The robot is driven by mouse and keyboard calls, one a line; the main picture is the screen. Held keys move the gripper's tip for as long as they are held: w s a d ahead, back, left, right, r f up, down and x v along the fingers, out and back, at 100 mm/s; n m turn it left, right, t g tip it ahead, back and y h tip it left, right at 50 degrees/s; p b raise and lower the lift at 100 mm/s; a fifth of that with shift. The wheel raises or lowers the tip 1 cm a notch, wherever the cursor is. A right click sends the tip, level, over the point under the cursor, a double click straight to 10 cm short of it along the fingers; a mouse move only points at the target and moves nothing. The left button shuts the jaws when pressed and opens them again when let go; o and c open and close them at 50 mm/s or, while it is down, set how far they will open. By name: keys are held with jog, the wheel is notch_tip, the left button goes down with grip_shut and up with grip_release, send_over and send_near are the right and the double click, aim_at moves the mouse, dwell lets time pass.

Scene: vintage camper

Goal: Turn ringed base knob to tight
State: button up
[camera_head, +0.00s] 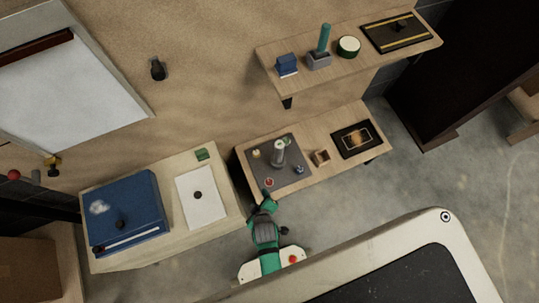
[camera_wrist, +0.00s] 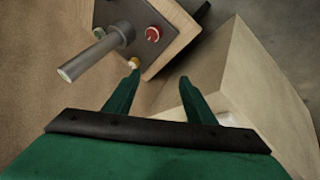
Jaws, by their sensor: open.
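A dark grey plate (camera_head: 291,181) lies on the low wooden table, with a light grey post (camera_head: 279,152) standing on it. Around the post are a red knob (camera_head: 269,182), a yellowish knob (camera_head: 255,153) and a small blue-grey part (camera_head: 299,170). In the wrist view the red knob (camera_wrist: 152,33) seems to have a pale rim, the yellow knob (camera_wrist: 132,63) is near the plate's edge, and the post (camera_wrist: 97,53) points left. I cannot tell surely which knob is ringed. My green gripper (camera_wrist: 160,76) is open and empty, apart from the knobs; in the head view it (camera_head: 267,194) is at the plate's front edge.
The low table (camera_head: 323,178) also holds a small wooden box (camera_head: 321,157) and a dark tray (camera_head: 341,150). A left table (camera_head: 226,203) carries a blue box (camera_head: 128,205) and white sheet (camera_head: 208,187). A shelf (camera_head: 376,60) hangs above. Floor is free at right.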

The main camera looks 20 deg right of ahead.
jog(key=w+d+f+n+g, duration=0.2)
jog(key=w+d+f+g, duration=0.1)
jog(key=w+f, duration=0.25)
jog(key=n+g, duration=0.3)
send_near(269, 182)
jog(key=shift+y, duration=0.4)
jog(key=f, duration=0.5)
jog(key=d+f, duration=0.1)
jog(key=f, duration=0.2)
jog(key=shift+w+f, duration=0.2)
jog(key=c, duration=1)
